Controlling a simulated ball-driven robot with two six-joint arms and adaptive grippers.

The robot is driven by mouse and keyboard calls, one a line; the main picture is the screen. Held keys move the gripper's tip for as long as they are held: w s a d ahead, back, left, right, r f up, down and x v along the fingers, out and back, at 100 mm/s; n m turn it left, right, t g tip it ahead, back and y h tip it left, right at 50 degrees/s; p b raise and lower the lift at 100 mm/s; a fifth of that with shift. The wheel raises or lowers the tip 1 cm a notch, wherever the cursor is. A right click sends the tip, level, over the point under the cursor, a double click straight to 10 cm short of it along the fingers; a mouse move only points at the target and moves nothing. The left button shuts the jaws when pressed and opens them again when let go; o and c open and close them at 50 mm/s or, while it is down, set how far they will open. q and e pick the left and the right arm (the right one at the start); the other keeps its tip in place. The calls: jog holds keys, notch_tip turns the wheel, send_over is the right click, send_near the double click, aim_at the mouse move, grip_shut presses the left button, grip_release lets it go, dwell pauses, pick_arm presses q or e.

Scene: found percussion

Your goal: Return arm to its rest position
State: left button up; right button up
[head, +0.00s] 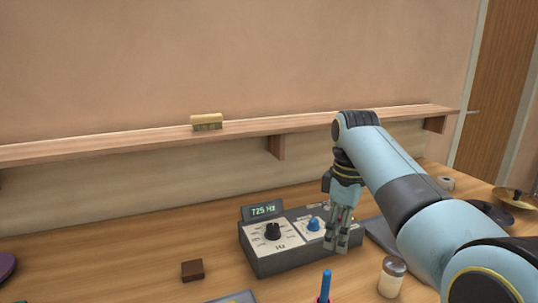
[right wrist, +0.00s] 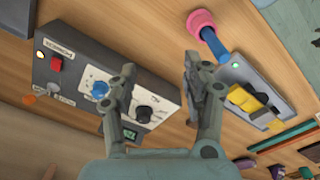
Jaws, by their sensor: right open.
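My right arm (head: 385,175) comes in from the right in the head view and bends down at the wrist. Its gripper (head: 338,242) points downward in front of the right part of a grey control box (head: 285,262), close to the blue knob (head: 313,224). In the right wrist view the two fingers of this gripper (right wrist: 160,72) stand apart with nothing between them. The box also shows there, with a black knob (right wrist: 145,113) and a red switch (right wrist: 56,66). I cannot tell whether a finger touches the box. My left gripper is out of view.
A wooden shelf (head: 100,147) with a small yellowish block (head: 206,122) runs along the wall. A brown block (head: 192,270), a blue-handled tool (head: 325,285) and a jar (head: 392,277) are on the table. Bare tabletop (head: 110,265) lies left of the box.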

jog(key=s+d+f+m+t, duration=0.1)
jog(key=s+d+f+m, duration=0.35)
jog(key=s, duration=0.45)
jog(key=s+d+f+m+t, duration=0.1)
jog(key=s+d+f+m, duration=0.25)
jog(key=s+d, duration=0.4)
jog(key=s+r+m+t+h, duration=0.1)
jog(key=s+r+m, duration=0.15)
jog(key=s, duration=0.75)
jog(key=s+r+m, duration=0.1)
jog(key=s+r, duration=0.2)
jog(key=s, duration=0.6)
jog(key=s+d+f+g+b, duration=0.2)
jog(key=f+b, duration=0.8)
jog(key=f, duration=2.6)
pick_arm(q)
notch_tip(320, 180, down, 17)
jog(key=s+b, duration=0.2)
jog(key=b, duration=0.5)
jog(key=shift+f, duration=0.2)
pick_arm(e)
jog(key=s+d+f, duration=0.2)
jog(key=s+f, duration=1.6)
jog(key=f, duration=0.5)
jog(key=shift+s, duration=0.4)
